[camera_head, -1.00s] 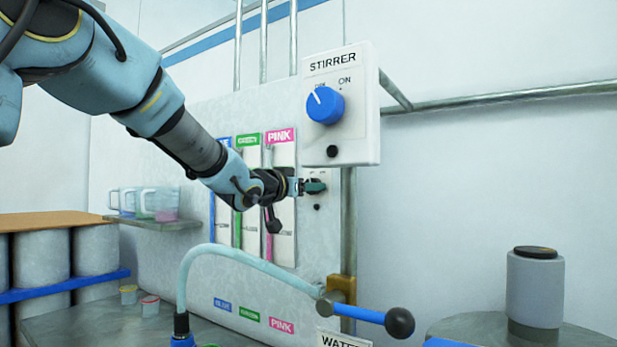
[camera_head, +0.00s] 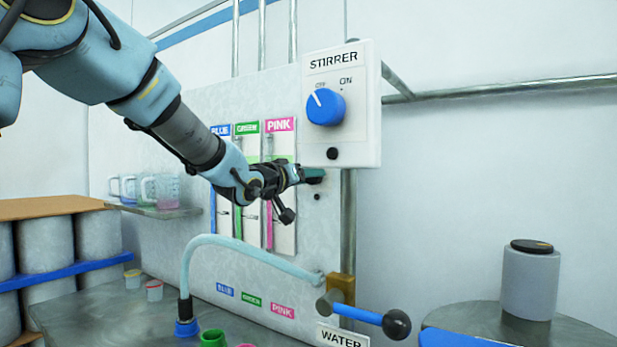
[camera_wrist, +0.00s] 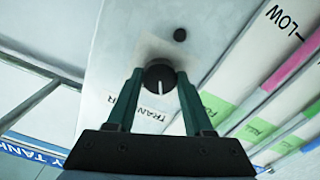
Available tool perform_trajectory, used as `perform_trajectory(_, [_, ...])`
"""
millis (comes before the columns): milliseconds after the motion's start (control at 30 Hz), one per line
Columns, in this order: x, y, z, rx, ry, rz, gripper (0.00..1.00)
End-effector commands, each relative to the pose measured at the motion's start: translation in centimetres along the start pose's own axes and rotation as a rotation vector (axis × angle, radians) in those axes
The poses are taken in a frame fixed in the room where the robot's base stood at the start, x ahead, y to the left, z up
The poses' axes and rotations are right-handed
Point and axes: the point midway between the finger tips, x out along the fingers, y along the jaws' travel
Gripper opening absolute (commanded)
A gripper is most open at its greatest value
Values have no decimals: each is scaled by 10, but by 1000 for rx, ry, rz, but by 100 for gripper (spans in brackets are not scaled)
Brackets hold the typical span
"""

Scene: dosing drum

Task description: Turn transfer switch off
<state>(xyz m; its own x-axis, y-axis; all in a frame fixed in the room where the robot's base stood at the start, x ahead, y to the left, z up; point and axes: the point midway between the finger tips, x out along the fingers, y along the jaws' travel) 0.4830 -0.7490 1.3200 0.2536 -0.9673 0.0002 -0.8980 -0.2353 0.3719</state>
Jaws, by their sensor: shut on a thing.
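The transfer switch (camera_wrist: 159,78) is a round dark knob with a white pointer line, on a pale plate lettered "TRANSFER" in the wrist view. My gripper (camera_wrist: 158,80) has its two green fingers on either side of the knob and is shut on it. The pointer runs roughly along the fingers' direction. In the head view my gripper (camera_head: 314,175) reaches the panel just left of and below the white stirrer box, and its fingers hide the knob. The off and on marks of this switch cannot be read.
The white stirrer box (camera_head: 341,105) with a blue knob (camera_head: 325,107) juts out close by my gripper. Blue, green and pink gauges (camera_head: 278,190) are on the panel to the left. A curved hose (camera_head: 235,241) and a blue lever (camera_head: 362,315) stand out below.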

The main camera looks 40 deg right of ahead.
Motion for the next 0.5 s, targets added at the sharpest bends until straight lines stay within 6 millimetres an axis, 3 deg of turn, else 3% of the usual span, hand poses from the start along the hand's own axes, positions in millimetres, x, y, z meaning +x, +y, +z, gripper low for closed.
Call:
perform_trajectory(200, [0, 0, 1, -2, -2, -1, 0])
perform_trajectory(233, [0, 0, 1, -2, -2, -1, 53])
perform_trajectory(500, [0, 0, 0, -1, -1, -1, 82])
